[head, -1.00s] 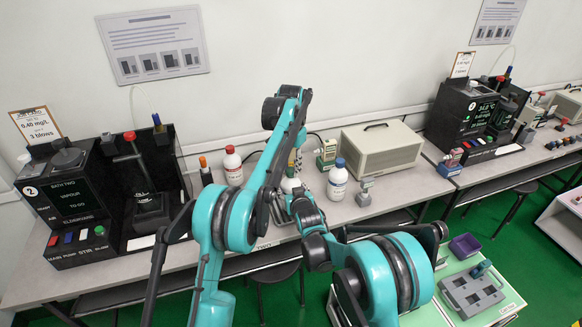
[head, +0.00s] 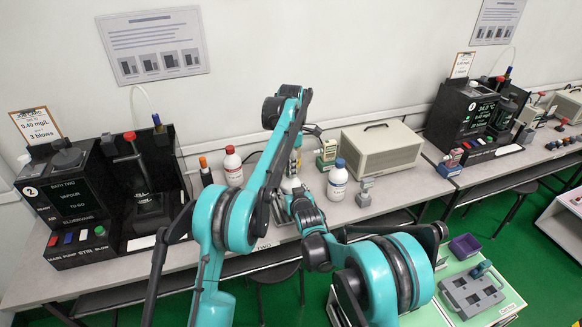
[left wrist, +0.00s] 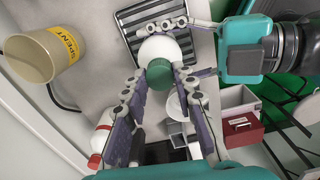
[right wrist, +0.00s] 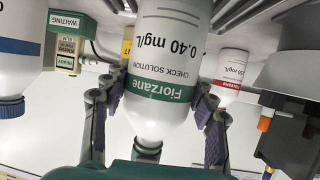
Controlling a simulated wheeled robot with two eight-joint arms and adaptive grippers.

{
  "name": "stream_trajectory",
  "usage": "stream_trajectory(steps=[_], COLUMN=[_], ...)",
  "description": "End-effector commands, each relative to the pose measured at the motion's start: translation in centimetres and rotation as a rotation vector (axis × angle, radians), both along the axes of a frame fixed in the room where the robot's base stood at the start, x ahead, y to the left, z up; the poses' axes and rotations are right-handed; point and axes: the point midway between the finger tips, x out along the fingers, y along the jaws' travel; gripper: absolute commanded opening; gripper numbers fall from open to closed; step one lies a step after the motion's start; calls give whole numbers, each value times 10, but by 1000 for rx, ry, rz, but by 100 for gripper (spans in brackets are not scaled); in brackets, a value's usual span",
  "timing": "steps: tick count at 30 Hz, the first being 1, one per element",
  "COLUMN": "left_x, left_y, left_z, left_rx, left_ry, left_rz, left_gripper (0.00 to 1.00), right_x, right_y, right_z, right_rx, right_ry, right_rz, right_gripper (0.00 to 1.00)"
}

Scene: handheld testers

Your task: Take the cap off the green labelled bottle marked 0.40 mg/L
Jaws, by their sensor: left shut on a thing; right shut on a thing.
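The white bottle (right wrist: 165,60) has a green label reading Fiorzane, check solution, 0.40 mg/L; it appears upside down in the right wrist view. My right gripper (right wrist: 160,88) is shut on its body, one finger on each side. In the left wrist view I look down on the bottle's white shoulder (left wrist: 165,48) and green cap (left wrist: 160,74). My left gripper (left wrist: 162,82) is shut on the cap from above. The cap sits at the bottle's neck; whether it is loosened cannot be seen. In the head view my arms partly hide the bottle (head: 291,184).
A red-capped bottle (head: 233,167) stands left of the held one, a blue-capped bottle (head: 338,180) right. Behind are a small green box (head: 326,155) and a beige case (head: 382,150). A beige SPENT beaker (left wrist: 42,57) and a dark slotted tray (left wrist: 150,15) are close by.

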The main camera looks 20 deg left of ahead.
Motion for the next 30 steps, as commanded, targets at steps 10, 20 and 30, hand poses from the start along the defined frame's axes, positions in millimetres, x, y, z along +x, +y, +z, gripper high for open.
stream_trajectory(steps=[10, 20, 30], left_x=[-1, 0, 0], left_y=[-1, 0, 0], left_z=[0, 0, 8], left_rx=[-1, -1, -1], left_ry=[3, 2, 2], left_rz=[95, 94, 93], left_gripper=[0, 0, 0], right_x=[0, 0, 0], right_y=[0, 0, 0], right_z=[0, 0, 0], right_rx=[0, -1, -1], right_ry=[0, 0, 0], right_rz=[-1, 0, 0], right_gripper=[0, 0, 0])
